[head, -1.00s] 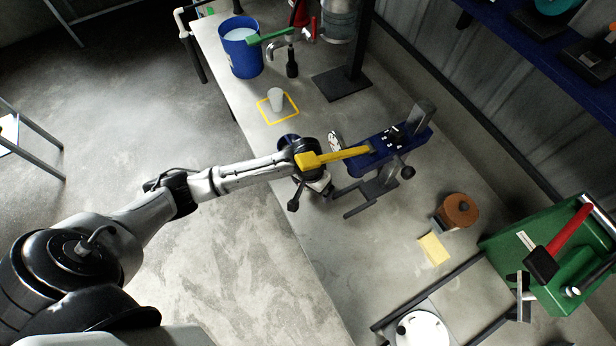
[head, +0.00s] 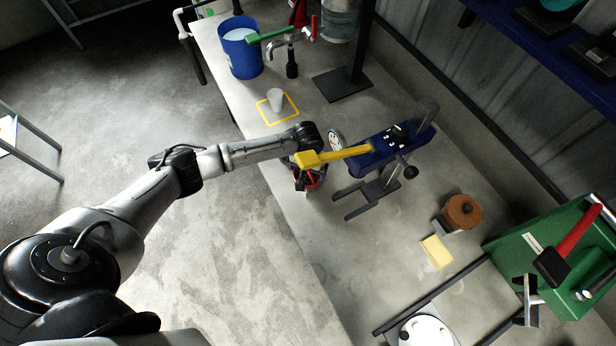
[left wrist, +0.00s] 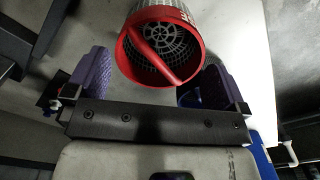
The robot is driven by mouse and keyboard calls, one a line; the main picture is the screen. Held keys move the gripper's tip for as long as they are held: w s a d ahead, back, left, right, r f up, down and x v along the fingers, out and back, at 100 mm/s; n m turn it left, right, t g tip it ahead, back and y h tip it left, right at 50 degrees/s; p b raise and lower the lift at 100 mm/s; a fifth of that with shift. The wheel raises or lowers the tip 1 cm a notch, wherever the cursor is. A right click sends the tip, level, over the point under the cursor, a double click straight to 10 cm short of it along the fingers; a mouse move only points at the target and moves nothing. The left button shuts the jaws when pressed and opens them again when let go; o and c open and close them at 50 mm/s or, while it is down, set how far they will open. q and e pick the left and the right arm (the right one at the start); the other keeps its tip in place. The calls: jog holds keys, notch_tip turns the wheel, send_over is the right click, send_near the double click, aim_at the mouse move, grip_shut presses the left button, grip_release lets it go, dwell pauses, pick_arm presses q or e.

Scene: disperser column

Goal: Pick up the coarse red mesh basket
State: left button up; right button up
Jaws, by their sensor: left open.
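The coarse red mesh basket (left wrist: 155,55) shows in the left wrist view with a red rim, a red bar across its mouth and a grey mesh inside. In the head view only a small red part (head: 313,182) shows below the yellow lever. My left gripper (left wrist: 157,70) is open, with a purple-padded finger on either side of the basket's near rim. The fingers appear apart from the rim. In the head view my left gripper (head: 308,180) is largely hidden by my wrist and the yellow lever. My right gripper is not in view.
The yellow lever (head: 335,155) of the blue stand (head: 375,155) reaches over my left gripper. A white cup (head: 276,99), a blue bucket (head: 241,50) and a tap stand farther up the bench. A brown reel (head: 462,211) and a green box (head: 545,250) lie to the right.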

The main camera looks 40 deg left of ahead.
aim_at(307, 176)
pick_arm(q)
jog(key=shift+a+f+b, duration=0.1)
jog(key=shift+f+b, duration=0.3)
jog(key=shift+f, duration=2.4)
jog(key=shift+c, duration=0.3)
jog(key=c, duration=1)
jog(key=shift+o, duration=0.2)
jog(key=shift+r, duration=0.15)
